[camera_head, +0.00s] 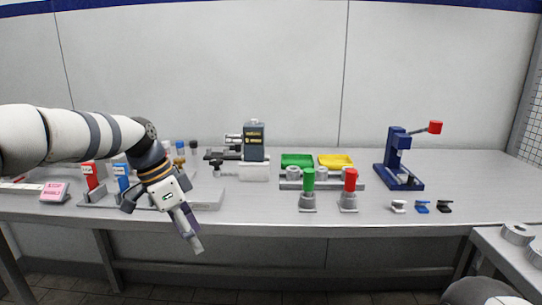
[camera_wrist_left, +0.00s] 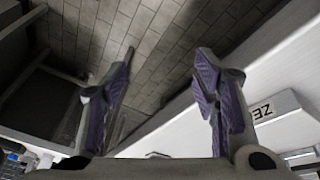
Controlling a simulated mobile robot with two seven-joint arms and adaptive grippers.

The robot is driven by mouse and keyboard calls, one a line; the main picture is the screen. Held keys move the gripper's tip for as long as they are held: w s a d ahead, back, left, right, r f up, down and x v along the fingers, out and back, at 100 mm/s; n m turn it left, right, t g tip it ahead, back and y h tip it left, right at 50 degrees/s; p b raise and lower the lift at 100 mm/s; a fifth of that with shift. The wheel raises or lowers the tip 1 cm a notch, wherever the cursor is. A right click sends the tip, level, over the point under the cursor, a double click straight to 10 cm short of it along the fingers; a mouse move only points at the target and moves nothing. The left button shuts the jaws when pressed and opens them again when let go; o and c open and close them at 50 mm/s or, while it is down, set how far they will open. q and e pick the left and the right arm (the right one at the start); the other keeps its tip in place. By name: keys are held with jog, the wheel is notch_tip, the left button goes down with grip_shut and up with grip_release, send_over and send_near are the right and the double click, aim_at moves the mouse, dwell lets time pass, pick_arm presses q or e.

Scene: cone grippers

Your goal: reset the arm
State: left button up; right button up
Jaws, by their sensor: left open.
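My left arm comes in from the left in the head view. Its gripper (camera_head: 187,230) points down at the front edge of the grey table, with its fingers in front of that edge. In the left wrist view the two purple-padded fingers of the left gripper (camera_wrist_left: 165,90) stand well apart with nothing between them. Beyond them are the tiled floor and the pale table edge. My right gripper is not clearly in view; only a grey rounded shape shows at the bottom right of the head view.
The table (camera_head: 270,215) holds a green cone (camera_head: 308,179), a red cone (camera_head: 351,180), a green tray (camera_head: 297,160), a yellow tray (camera_head: 336,160), a blue press (camera_head: 396,160) and a dark boxy device (camera_head: 253,141). Red (camera_head: 90,176) and blue (camera_head: 122,177) blocks stand near my left arm.

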pick_arm(q)
jog(key=s+d+f+n+g+y+p, duration=0.1)
jog(key=s+d+f+n, duration=0.15)
jog(key=s+f, duration=0.85)
jog(key=s+d+f+n+g+p, duration=0.1)
jog(key=s+f+n, duration=0.2)
jog(key=s+f, duration=0.8)
jog(key=s+a+n+y, duration=0.1)
jog(key=s+a+n, duration=0.2)
jog(key=s, duration=1.2)
jog(key=s+a+f+n+y+p, duration=0.1)
jog(key=s+a+n, duration=0.3)
jog(key=s, duration=1.1)
jog(key=shift+a+f+g+y, duration=0.3)
jog(key=shift+a+g+y, duration=0.1)
jog(key=shift+a, duration=0.8)
pick_arm(e)
jog(key=shift+t, duration=0.9)
jog(key=w+r, duration=0.4)
jog(key=shift+r, duration=0.25)
